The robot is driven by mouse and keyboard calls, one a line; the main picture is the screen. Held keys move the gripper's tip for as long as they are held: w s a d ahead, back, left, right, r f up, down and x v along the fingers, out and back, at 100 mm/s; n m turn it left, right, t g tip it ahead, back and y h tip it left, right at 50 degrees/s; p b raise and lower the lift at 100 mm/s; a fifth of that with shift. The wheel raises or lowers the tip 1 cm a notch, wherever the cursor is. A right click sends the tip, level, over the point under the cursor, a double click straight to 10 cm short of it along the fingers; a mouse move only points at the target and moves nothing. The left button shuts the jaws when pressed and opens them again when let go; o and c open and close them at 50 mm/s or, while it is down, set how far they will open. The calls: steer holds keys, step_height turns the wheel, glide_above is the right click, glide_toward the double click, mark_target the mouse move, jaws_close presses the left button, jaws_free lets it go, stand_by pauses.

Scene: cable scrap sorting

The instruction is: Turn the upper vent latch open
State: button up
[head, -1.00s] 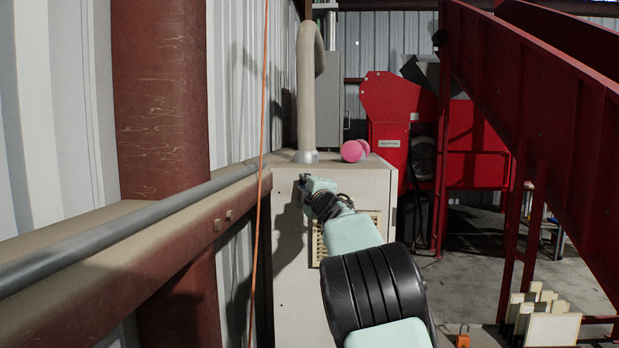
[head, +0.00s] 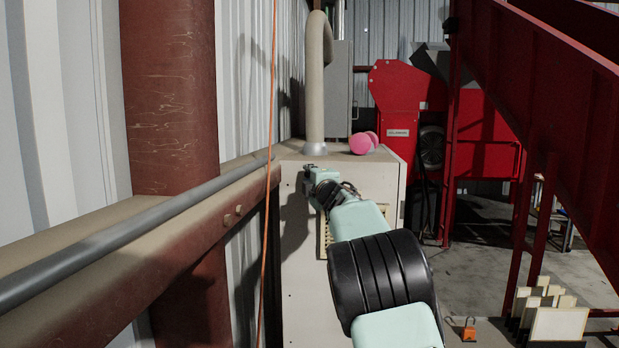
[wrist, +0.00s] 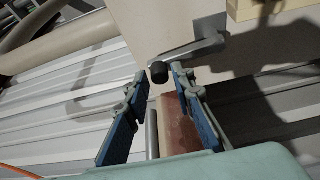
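In the wrist view, a grey metal latch lever (wrist: 190,52) with a black knob (wrist: 159,73) at its end sticks out from a plate on the beige cabinet (wrist: 150,28). My gripper (wrist: 161,77) is open. Its two blue fingers stand on either side of the knob, which appears between or just beyond the tips; contact cannot be told. In the head view, my gripper (head: 309,177) is at the upper left of the front of the cabinet (head: 296,290). My arm and gripper hide the latch there. Only one latch shows, in the wrist view.
A slatted vent (head: 323,237) is partly behind my arm. A beige pipe (head: 315,90) and pink round objects (head: 361,143) stand on the cabinet. A rusty beam (head: 200,235) with grey pipe and an orange cord (head: 267,200) are left. Open floor (head: 470,280) lies right.

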steer(key=v, duration=1.2)
stand_by(0.3)
